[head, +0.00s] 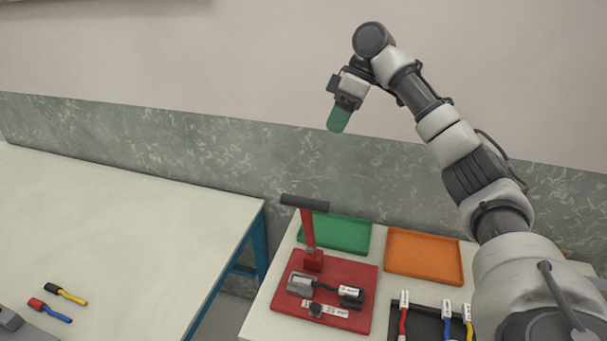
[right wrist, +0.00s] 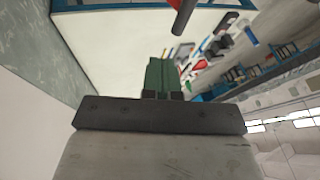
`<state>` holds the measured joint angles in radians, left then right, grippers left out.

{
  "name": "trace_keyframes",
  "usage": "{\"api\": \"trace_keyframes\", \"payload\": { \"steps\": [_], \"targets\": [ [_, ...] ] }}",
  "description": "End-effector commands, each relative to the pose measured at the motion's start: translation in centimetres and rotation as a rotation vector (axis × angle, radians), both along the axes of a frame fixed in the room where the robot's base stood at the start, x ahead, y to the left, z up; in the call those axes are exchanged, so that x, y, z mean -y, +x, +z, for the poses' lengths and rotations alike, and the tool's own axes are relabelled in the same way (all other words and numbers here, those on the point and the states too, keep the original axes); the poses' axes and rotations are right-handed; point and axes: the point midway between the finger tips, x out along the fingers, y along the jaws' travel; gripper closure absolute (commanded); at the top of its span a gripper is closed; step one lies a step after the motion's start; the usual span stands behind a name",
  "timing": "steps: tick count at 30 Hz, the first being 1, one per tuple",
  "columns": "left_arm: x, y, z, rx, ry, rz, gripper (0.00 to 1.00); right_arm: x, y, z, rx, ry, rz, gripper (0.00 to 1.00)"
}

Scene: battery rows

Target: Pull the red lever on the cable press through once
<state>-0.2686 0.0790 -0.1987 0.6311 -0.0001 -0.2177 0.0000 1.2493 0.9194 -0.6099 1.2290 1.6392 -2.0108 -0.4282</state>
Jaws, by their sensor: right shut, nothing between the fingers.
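The cable press has a red base (head: 345,310) on the right-hand table. Its red lever (head: 308,230) stands upright and ends in a dark crossbar handle (head: 305,203). In the right wrist view the green fingers (right wrist: 164,76) are together, and the dark handle (right wrist: 186,14) shows at the top. My left gripper is not in view.
A green tray (head: 338,246) and an orange tray (head: 425,272) lie behind and beside the press. A black holder (head: 428,324) with labelled cables is at the front right. A gap separates the tables.

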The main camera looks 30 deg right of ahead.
Motion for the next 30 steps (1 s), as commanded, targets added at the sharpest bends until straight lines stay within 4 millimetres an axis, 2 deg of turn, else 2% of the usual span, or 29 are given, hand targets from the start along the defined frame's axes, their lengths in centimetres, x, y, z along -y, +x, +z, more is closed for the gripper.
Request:
{"api": "trace_keyframes", "payload": {
  "steps": [6, 9, 11, 14, 18, 20, 24, 30],
  "targets": [
    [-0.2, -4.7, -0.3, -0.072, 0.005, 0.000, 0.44, 0.0, 0.0, -0.1, 0.001, -0.001, 0.000, 1.00],
    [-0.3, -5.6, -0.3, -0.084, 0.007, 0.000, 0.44, -0.3, 0.0, -0.6, 0.000, -0.001, 0.001, 1.00],
    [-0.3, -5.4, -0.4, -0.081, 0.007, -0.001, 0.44, -0.6, 0.0, -1.2, -0.001, -0.001, 0.003, 1.00],
    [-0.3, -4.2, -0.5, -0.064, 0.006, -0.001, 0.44, -1.4, 0.0, -2.7, -0.003, 0.000, 0.004, 1.00],
    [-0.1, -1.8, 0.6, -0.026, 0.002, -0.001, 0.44, -2.8, 0.0, -5.0, -0.005, -0.002, 0.001, 1.00],
    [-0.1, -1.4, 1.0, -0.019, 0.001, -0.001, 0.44, -3.4, 0.0, -6.1, -0.005, -0.002, 0.001, 1.00],
    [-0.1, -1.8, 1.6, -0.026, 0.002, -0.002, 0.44, -4.8, 0.0, -8.7, -0.005, -0.002, 0.001, 1.00],
    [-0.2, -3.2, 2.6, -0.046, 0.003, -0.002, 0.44, -6.6, -1.5, -10.0, -0.001, -0.004, 0.003, 1.00]
  ]
}}
